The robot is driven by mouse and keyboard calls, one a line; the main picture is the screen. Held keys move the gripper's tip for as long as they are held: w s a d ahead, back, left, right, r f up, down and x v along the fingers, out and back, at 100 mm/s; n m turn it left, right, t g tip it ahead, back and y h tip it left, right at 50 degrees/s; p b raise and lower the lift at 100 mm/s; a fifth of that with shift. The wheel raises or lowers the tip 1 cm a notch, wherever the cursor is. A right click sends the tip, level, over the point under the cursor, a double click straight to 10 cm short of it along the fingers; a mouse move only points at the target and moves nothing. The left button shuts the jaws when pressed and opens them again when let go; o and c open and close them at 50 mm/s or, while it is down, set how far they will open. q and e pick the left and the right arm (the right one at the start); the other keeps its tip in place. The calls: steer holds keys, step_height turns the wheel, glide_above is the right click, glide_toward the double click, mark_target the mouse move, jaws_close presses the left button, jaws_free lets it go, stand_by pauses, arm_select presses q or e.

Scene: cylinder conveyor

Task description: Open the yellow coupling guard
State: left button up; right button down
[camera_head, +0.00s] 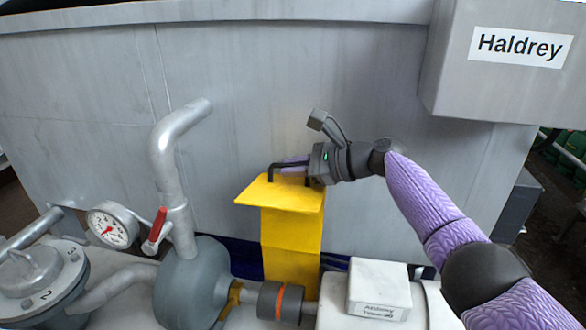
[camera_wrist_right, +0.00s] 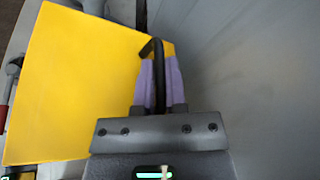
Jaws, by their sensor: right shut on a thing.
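The yellow coupling guard (camera_head: 291,233) stands upright behind the shaft in the head view, with a flat plate at its top. Its black handle (camera_head: 272,171) is on that top plate. My right gripper (camera_head: 290,164) comes in from the right and is shut on the handle. In the right wrist view, the purple fingers (camera_wrist_right: 158,82) press on both sides of the black handle bar (camera_wrist_right: 158,60), and the yellow guard plate (camera_wrist_right: 80,85) fills the left. An orange-banded coupling (camera_head: 281,301) shows uncovered in front of the guard. My left gripper is not in view.
A grey pump body (camera_head: 195,285) with a bent pipe, a gauge (camera_head: 112,225) and a red-handled valve (camera_head: 156,226) stand left. A white labelled box (camera_head: 379,286) is front right. A grey wall (camera_head: 300,80) rises close behind, with a Haldrey box (camera_head: 490,90) overhead.

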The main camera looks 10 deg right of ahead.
steer(key=shift+f, duration=0.25)
steer(key=c, duration=0.8)
jaws_free()
steer(key=shift+w+d, duration=0.1)
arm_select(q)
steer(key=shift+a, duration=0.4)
arm_select(e)
steer(key=shift+o, duration=0.6)
steer(key=shift+r, duration=0.1)
